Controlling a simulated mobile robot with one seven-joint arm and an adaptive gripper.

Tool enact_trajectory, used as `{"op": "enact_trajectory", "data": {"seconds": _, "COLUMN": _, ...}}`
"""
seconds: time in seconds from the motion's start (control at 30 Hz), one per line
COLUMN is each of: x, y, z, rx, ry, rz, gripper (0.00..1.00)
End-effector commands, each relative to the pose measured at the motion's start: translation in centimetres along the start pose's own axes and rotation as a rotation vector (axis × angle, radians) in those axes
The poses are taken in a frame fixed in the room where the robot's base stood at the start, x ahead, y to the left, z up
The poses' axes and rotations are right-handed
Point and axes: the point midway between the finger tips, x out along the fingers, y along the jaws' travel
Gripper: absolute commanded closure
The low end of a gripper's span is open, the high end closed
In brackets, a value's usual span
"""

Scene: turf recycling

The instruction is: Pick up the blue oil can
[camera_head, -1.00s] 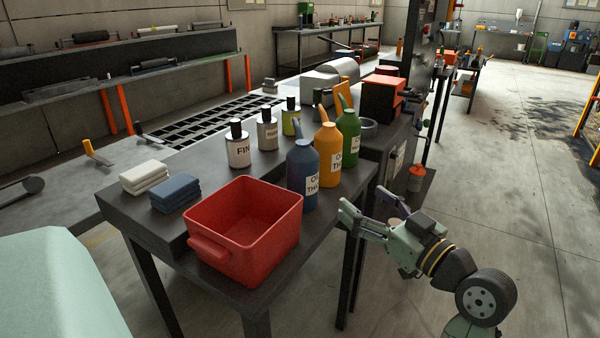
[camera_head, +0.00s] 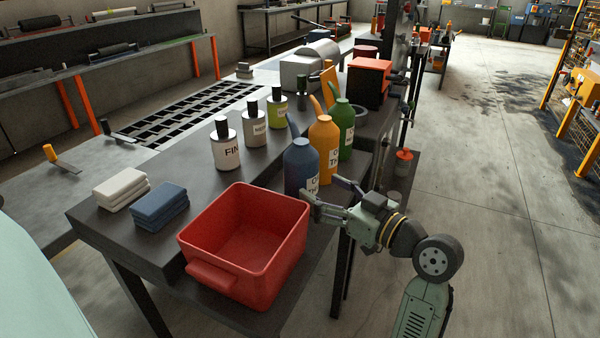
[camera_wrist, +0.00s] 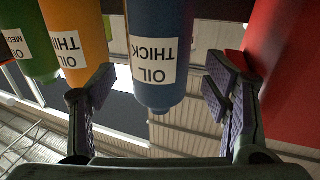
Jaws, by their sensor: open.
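The blue oil can (camera_head: 301,163) stands upright on the dark table, just behind the red bin. Its label, partly covered in the head view, reads "OIL THICK" in the wrist view, where the can (camera_wrist: 158,25) appears upside down. My gripper (camera_head: 322,196) is at the table's right edge, close to the can's lower part. In the wrist view my gripper (camera_wrist: 160,95) is open, with the blue can between the lines of its two fingers and a gap on each side. No contact with the can shows.
An orange oil can (camera_head: 324,145) and a green oil can (camera_head: 345,122) stand just behind the blue one. The red bin (camera_head: 245,245) is close in front of it. Open floor lies to the right.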

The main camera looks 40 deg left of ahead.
Motion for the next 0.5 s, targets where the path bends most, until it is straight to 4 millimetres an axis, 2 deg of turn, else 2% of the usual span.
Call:
{"op": "enact_trajectory", "data": {"seconds": 0.17, "x": 1.4, "y": 0.0, "z": -0.1, "rx": 0.001, "ry": 0.0, "rz": -0.002, "gripper": 0.3}}
{"op": "enact_trajectory", "data": {"seconds": 0.5, "x": 6.2, "y": 0.0, "z": -0.1, "rx": 0.0, "ry": 0.0, "rz": -0.001, "gripper": 0.3}}
